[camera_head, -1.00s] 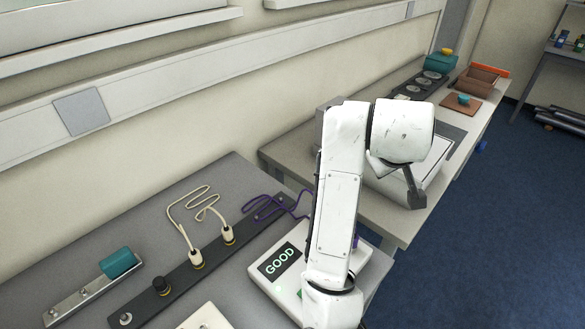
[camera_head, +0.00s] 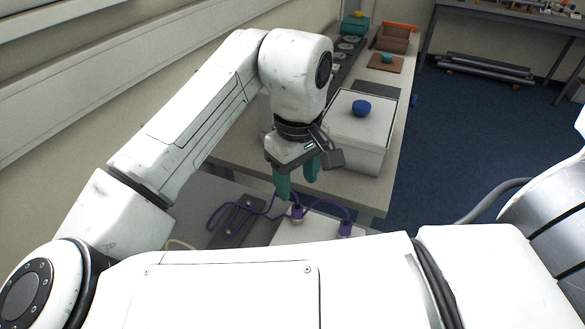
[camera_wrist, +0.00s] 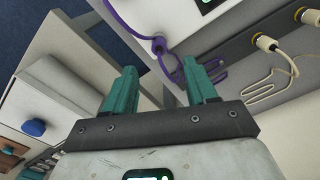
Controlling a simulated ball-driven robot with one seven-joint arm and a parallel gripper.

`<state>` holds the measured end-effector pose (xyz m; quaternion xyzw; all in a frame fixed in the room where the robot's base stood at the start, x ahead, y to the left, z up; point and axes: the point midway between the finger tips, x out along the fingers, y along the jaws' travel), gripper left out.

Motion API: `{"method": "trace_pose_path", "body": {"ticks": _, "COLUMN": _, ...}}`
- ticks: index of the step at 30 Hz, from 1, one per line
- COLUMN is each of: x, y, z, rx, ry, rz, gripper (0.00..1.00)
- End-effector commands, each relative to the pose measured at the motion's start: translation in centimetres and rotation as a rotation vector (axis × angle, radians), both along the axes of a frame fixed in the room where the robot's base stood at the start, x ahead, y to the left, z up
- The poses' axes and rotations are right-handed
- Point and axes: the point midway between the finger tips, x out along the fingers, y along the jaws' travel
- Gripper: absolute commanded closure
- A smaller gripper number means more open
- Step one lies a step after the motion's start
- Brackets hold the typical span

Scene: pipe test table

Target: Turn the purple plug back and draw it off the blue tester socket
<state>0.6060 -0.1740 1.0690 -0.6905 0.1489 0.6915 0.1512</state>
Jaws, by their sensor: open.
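A purple plug (camera_head: 297,212) stands on the white tester (camera_head: 290,233) in the head view. A second purple plug (camera_head: 345,228) stands to its right, and a purple cable (camera_head: 325,203) arches between them. I cannot make out a blue socket. My gripper (camera_head: 298,182) is open and empty, its teal fingers pointing down close above the left plug. In the wrist view a purple plug (camera_wrist: 158,45) lies beyond and between the fingertips of my gripper (camera_wrist: 160,68), apart from them. My own arm hides much of the tester.
Looped purple cable (camera_head: 228,217) lies left of the tester. A white box with a blue knob (camera_head: 360,107) stands behind to the right. The wrist view shows cream plugs (camera_wrist: 265,42) on a dark strip at the upper right.

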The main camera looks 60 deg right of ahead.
Motion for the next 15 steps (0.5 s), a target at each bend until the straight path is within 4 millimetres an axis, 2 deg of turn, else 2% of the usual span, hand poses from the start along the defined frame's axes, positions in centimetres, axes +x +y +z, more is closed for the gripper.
{"method": "trace_pose_path", "body": {"ticks": 9, "x": 0.0, "y": 0.0, "z": -5.5, "rx": -0.001, "ry": 0.003, "rz": -0.001, "gripper": 0.43}}
{"method": "trace_pose_path", "body": {"ticks": 15, "x": 0.0, "y": 0.0, "z": -8.1, "rx": -0.002, "ry": 0.001, "rz": -0.001, "gripper": 0.43}}
